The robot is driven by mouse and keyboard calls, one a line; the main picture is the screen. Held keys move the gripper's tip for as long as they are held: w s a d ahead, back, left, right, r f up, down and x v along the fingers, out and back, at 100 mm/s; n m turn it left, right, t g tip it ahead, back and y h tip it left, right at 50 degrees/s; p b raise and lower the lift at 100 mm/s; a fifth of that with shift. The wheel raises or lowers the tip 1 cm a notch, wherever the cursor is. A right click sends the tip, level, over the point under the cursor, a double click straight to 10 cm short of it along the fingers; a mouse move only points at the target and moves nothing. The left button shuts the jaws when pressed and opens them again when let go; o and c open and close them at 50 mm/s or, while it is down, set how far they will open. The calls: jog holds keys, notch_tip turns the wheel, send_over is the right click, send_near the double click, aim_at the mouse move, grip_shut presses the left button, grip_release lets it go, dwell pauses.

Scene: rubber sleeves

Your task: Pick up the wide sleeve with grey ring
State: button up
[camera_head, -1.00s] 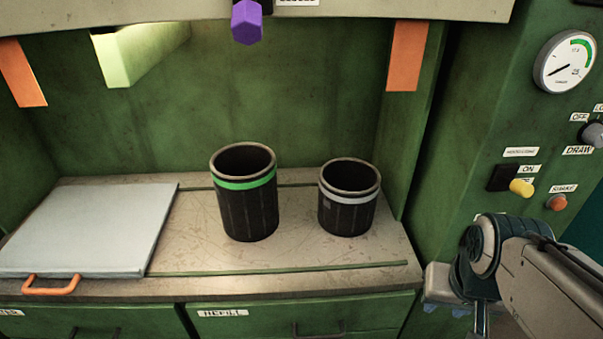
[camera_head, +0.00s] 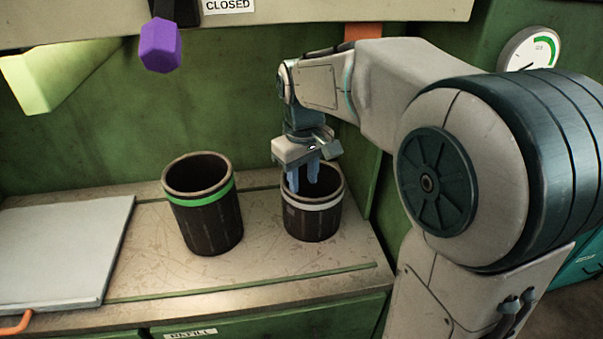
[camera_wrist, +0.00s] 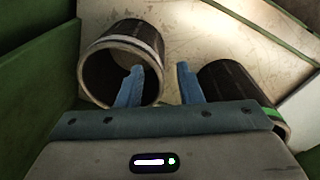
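The wide sleeve with grey ring (camera_head: 318,224) is a short, dark, open cylinder standing upright on the bench; its pale band shows near the top. My gripper (camera_head: 304,184) points down at its mouth from above, fingers overlapping the opening. In the wrist view, the grey-ringed sleeve (camera_wrist: 103,76) is at the left. There my gripper (camera_wrist: 159,68) is open, with one blue finger over the sleeve's mouth and the other outside its rim, towards the green-ringed sleeve. Whether the fingertips are below the rim or touching the wall is unclear.
A taller dark sleeve with a green ring (camera_head: 212,222) stands to the left; it shows at the right in the wrist view (camera_wrist: 228,84). A grey plate (camera_head: 60,245) with an orange handle lies farther left. A purple knob (camera_head: 160,46) hangs above. Green walls enclose the back and right.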

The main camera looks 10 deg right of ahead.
jog(key=n, duration=0.2)
send_over(290, 192)
jog(key=shift+s+r+g, duration=0.1)
jog(key=shift+s+g, duration=0.05)
jog(key=shift+g, duration=0.25)
notch_tip(290, 192, down, 8)
jog(key=shift+f+p, duration=0.15)
jog(key=shift+p, duration=0.15)
jog(key=shift+d+f+p, duration=0.2)
jog(key=shift+f+p, duration=0.2)
jog(key=shift+f, duration=2.3)
grip_shut()
jog(key=shift+r, duration=0.1)
